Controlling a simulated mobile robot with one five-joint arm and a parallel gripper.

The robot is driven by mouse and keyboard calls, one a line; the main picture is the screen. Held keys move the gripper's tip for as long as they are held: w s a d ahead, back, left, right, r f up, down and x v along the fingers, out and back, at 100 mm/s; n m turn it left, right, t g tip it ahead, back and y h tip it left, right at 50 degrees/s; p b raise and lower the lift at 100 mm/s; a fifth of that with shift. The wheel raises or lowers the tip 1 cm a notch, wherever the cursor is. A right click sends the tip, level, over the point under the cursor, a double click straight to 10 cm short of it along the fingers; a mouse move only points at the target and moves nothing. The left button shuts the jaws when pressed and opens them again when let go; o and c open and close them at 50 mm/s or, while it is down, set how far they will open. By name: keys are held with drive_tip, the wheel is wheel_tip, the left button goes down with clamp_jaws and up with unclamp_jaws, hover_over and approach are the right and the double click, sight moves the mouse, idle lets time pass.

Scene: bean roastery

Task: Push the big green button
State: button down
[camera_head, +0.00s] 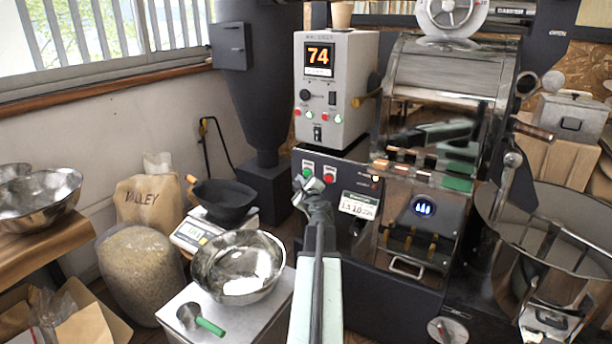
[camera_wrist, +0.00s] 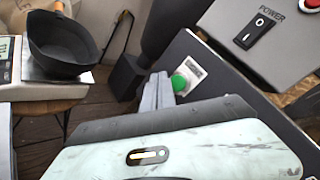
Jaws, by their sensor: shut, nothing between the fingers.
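The big green button (camera_wrist: 179,83) sits on a white label plate on the dark front panel of the roaster (camera_head: 365,215). In the head view the green button (camera_head: 308,172) shows small at the panel's upper left, left of a red button (camera_head: 329,177). My gripper (camera_head: 307,184) is just below and in front of the green button, its fingers together and empty. In the wrist view the grey fingertips of my gripper (camera_wrist: 160,78) are just left of the button, close to it. I cannot tell if they touch it.
A grey control box (camera_head: 336,85) reading 74 stands above the panel, with a power switch (camera_wrist: 256,27) on it. A black scoop pan (camera_head: 225,200) on a scale (camera_head: 200,238) and a steel bowl (camera_head: 238,266) are at the left. A sack (camera_head: 140,270) stands farther left.

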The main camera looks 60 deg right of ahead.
drive_tip(key=a, duration=0.3)
drive_tip(key=shift+a, duration=0.25)
idle(0.5)
